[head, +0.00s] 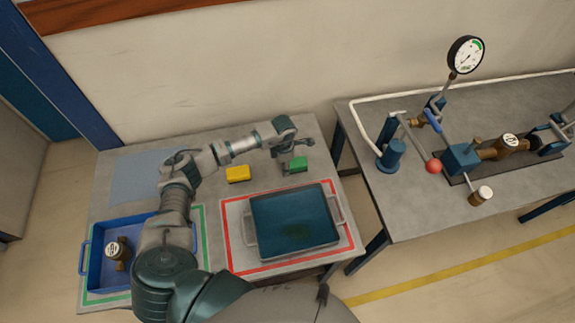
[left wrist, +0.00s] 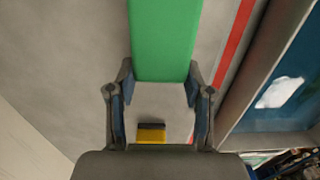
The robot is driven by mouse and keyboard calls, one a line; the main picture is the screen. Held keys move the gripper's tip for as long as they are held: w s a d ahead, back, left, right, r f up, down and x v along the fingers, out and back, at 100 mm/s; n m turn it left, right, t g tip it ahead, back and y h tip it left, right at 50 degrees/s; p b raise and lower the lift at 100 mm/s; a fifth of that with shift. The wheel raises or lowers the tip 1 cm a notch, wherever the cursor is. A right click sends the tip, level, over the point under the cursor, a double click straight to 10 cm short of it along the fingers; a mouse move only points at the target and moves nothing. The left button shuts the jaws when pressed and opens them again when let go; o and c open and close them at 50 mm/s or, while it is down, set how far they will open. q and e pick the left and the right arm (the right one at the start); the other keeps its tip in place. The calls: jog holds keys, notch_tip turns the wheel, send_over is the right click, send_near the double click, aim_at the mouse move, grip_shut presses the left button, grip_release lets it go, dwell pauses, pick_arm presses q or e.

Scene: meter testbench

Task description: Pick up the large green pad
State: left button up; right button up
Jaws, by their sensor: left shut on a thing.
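The green pad (head: 299,164) is at the back right of the grey table in the head view, partly hidden by my left gripper (head: 288,160). My left gripper reaches over it from the left. In the left wrist view the green pad (left wrist: 163,40) is a long green block between the two fingertips (left wrist: 160,82), which are shut on its sides. I cannot tell whether the pad touches the table. My right gripper is not in view.
A yellow pad (head: 237,174) lies left of the green one. In front, a dark tray (head: 335,208) sits within a red outline. A blue crate (head: 84,258) with a brass meter (head: 119,252) stands at the left. A second table (head: 400,221) holds pipework and a gauge (head: 466,55).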

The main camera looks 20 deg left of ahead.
pick_arm(q)
jog(key=shift+r, duration=0.4)
notch_tip(320, 180, up, 2)
jog(key=shift+r, duration=0.15)
jog(key=shift+s+d+r, duration=0.1)
jog(key=shift+s+d, duration=0.15)
jog(key=shift+s, duration=0.25)
jog(key=s+d, duration=0.2)
jog(key=s, duration=0.2)
jog(key=s+d+b, duration=0.1)
jog(key=s, duration=0.3)
jog(key=s+d+r, duration=0.1)
jog(key=s+d, duration=0.1)
jog(key=s, duration=0.1)
jog(key=shift+s+d+r, duration=0.1)
jog(key=shift+s+d, duration=0.25)
jog(key=shift+s, duration=0.05)
jog(key=shift+s+d+r, duration=0.1)
jog(key=shift+s+d, duration=0.3)
jog(key=shift+s, duration=0.4)
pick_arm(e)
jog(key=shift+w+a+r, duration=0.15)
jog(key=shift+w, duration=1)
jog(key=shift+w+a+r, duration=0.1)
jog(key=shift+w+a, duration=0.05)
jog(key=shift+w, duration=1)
